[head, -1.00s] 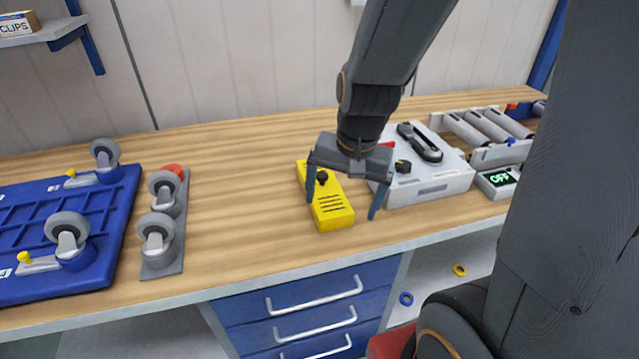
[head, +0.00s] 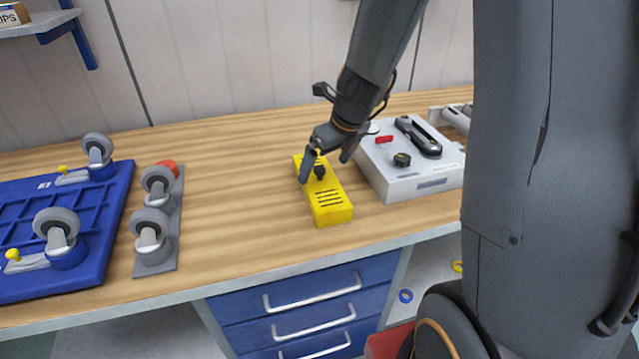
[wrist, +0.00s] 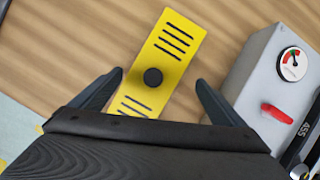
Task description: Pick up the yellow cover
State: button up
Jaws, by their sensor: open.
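The yellow cover (head: 328,203) lies on the wooden workbench, a long box shape with dark slots and a black knob (head: 320,172). In the wrist view the yellow cover (wrist: 172,48) runs diagonally between my fingers, its black knob (wrist: 153,77) near the middle. My gripper (head: 328,168) is over the far part of the cover, near the knob. In the wrist view my gripper (wrist: 160,88) is open, with one finger on each side of the cover and nothing held. I cannot tell its exact height above the cover. The cover's near end in the wrist view is hidden by my gripper body.
A grey box (head: 415,165) with a red switch, a knob and a black handle stands close right of the cover. A blue platform (head: 95,240) with casters and a grey plate (head: 160,255) with casters lie left. The bench between is clear.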

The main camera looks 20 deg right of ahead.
aim_at(319, 176)
jog(key=b+x, duration=0.1)
jog(key=x, duration=0.5)
jog(key=shift+w+a+b, duration=0.15)
jog(key=shift+b, duration=0.2)
jog(key=shift+r, duration=0.1)
jog(key=c, duration=1.4)
